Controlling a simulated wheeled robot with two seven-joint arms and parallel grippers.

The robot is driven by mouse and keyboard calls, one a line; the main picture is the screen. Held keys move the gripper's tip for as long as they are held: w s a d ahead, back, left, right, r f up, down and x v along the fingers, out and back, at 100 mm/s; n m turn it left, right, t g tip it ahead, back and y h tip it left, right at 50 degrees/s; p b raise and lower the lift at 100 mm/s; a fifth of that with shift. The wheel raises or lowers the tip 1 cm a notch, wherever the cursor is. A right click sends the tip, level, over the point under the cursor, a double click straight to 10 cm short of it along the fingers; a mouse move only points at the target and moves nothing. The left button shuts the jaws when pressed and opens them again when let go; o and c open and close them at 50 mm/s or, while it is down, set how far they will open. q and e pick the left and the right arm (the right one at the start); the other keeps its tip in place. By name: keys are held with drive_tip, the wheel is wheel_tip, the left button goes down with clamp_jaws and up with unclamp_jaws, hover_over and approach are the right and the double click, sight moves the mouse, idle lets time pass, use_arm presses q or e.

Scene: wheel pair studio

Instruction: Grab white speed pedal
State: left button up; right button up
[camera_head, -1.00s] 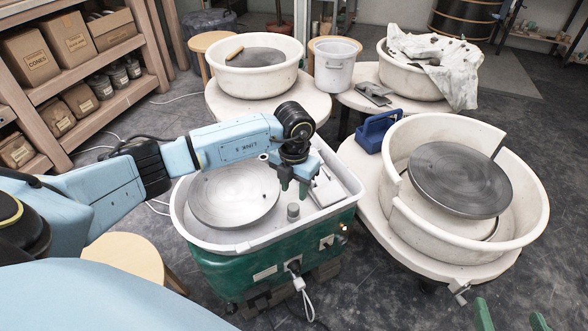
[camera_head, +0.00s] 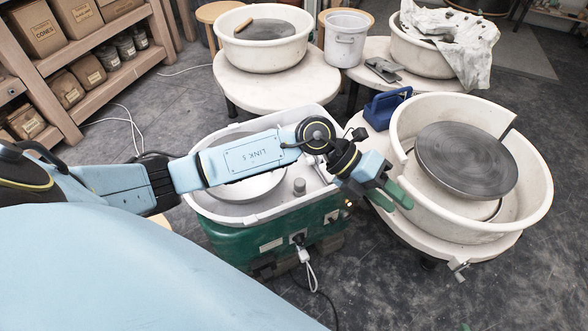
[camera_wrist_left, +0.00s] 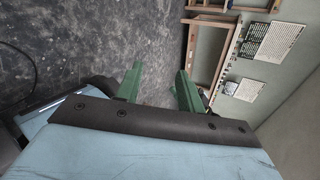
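I cannot clearly pick out the white speed pedal in either view. A small pale lever-like piece (camera_head: 458,269) juts out under the front edge of the right-hand wheel table; I cannot tell if it is the pedal. My left gripper (camera_head: 399,205) is open and empty, with its green fingers apart at the left rim of the right-hand wheel. In the left wrist view the same open fingers (camera_wrist_left: 158,88) have bare floor between them. Only a small green tip at the bottom edge of the head view may belong to my right gripper.
The green-based wheel (camera_head: 270,250) stands partly behind my left arm. The right-hand wheel's white basin (camera_head: 533,205) and a blue caddy (camera_head: 385,106) share a table. Another basin (camera_head: 300,56) and a bucket (camera_head: 345,45) stand behind. A cable lies on the floor. Floor at lower right is clear.

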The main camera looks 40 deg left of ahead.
use_arm(q)
drive_tip(key=s+d+r+n+t+h, duration=0.1)
drive_tip(key=d+r+n+t+h, duration=0.4)
drive_tip(key=r, duration=0.4)
drive_tip(key=w+a+r+n+t+y, duration=0.2)
drive_tip(key=a+r+n+t+y, duration=0.25)
drive_tip(key=a+n+t, duration=0.6)
drive_tip(key=s+a+f+n+y, duration=0.3)
drive_tip(key=a+f+n+y, duration=0.4)
drive_tip(key=n+y, duration=0.65)
drive_tip(key=s+f+n+g+h, duration=0.2)
drive_tip(key=s+f+n+g, duration=0.3)
drive_tip(key=s+f+g, duration=0.3)
drive_tip(key=s+f, duration=0.2)
drive_tip(key=s, duration=0.1)
drive_tip(key=shift+s+a+f+n+h, duration=0.2)
drive_tip(key=shift+a+f+n+h, duration=0.1)
drive_tip(key=shift+a+f, duration=0.05)
